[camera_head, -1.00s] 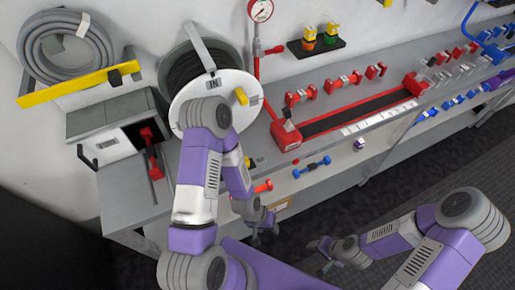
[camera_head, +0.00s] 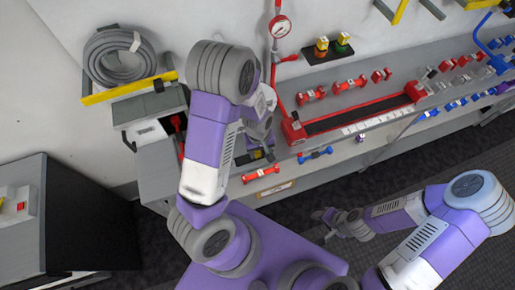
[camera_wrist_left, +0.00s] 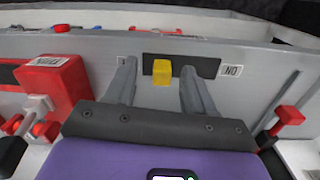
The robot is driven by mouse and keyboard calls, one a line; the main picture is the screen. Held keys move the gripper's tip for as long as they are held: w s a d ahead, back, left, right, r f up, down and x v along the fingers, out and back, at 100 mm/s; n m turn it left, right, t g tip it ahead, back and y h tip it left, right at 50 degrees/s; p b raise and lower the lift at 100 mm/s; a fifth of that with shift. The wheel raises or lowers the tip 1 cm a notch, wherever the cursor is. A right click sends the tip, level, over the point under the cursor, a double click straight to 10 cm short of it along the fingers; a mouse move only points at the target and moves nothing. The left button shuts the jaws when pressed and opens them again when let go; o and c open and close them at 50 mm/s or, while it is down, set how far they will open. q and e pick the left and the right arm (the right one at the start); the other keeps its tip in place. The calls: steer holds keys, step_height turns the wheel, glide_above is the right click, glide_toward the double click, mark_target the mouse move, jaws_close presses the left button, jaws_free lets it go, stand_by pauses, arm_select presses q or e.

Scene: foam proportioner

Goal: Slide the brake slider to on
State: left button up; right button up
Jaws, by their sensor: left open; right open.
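A yellow slider knob (camera_wrist_left: 162,72) sits in a dark slot plate (camera_wrist_left: 207,67) in the left wrist view, left of the slot's middle. A white label (camera_wrist_left: 231,71) at the slot's right end reads ON, upside down; a smaller label (camera_wrist_left: 124,60) is partly hidden at the left end. My left gripper (camera_wrist_left: 158,76) is open, one finger on each side of the knob, with visible gaps. In the head view my left arm hides the knob. My right gripper (camera_head: 333,222) is open and empty over the floor at lower right.
A red housing (camera_wrist_left: 53,84) stands left of the slot. A red handle (camera_wrist_left: 290,115) lies by a groove to the right. In the head view a red-framed channel (camera_head: 355,118) runs along the bench, and a grey cabinet (camera_head: 22,262) stands at lower left.

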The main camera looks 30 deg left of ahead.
mark_target(257, 153)
arm_select(q)
steer(key=a+r, duration=0.1)
steer(key=w+r+n, duration=0.1)
steer(key=shift+w+a+r+y, duration=0.15)
steer(key=shift+a+r+y, duration=0.15)
steer(key=shift+a+r, duration=0.05)
steer(key=shift+a+f+n, duration=0.1)
steer(key=shift+f+n, duration=0.1)
steer(key=shift+n, duration=0.1)
step_height(257, 153, down, 7)
steer(key=shift+r+b, duration=0.1)
steer(key=shift+b, duration=0.3)
steer(key=shift+c, duration=0.3)
jaws_close()
